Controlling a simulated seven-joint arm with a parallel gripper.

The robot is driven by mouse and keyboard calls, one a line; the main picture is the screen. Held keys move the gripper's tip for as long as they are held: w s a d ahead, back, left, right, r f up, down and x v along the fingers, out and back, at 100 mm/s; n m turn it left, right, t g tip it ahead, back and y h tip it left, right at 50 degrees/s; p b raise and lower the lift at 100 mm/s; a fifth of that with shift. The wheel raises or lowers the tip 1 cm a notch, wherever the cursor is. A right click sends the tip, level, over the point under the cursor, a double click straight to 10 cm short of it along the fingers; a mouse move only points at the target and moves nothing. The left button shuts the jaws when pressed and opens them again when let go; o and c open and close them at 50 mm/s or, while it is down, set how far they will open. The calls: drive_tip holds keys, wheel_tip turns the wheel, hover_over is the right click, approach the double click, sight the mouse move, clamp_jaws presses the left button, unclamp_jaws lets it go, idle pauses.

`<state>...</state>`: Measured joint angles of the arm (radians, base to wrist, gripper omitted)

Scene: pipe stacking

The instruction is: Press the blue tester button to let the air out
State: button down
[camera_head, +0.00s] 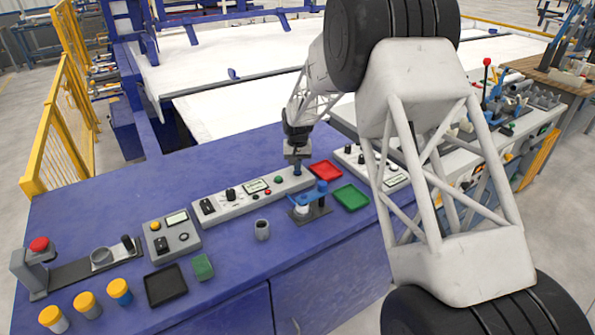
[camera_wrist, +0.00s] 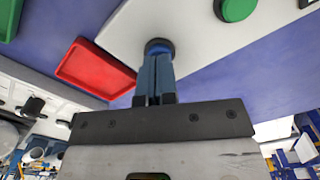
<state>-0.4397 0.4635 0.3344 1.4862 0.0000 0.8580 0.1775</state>
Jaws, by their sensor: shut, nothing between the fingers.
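My gripper (camera_head: 297,170) is shut and empty, with its blue fingers pointing down over the right end of a long light-grey control panel (camera_head: 236,203). In the wrist view my gripper (camera_wrist: 157,65) has its fingertips at a round dark-blue button (camera_wrist: 158,46) near the panel's edge. The fingertips cover part of the button, and I cannot tell whether they touch it or press it. In the head view the button is hidden by the gripper. Beside the panel stands a small fixture (camera_head: 312,211) with blue parts and a white cylinder on a dark base.
A green button (camera_head: 278,180) is on the panel left of my gripper. A red tray (camera_head: 326,171) and a green tray (camera_head: 350,197) lie to the right. A grey cup (camera_head: 262,230) stands in front of the panel.

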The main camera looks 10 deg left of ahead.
drive_tip(key=shift+f, duration=0.55)
idle(1.0)
drive_tip(key=shift+r, duration=3.5)
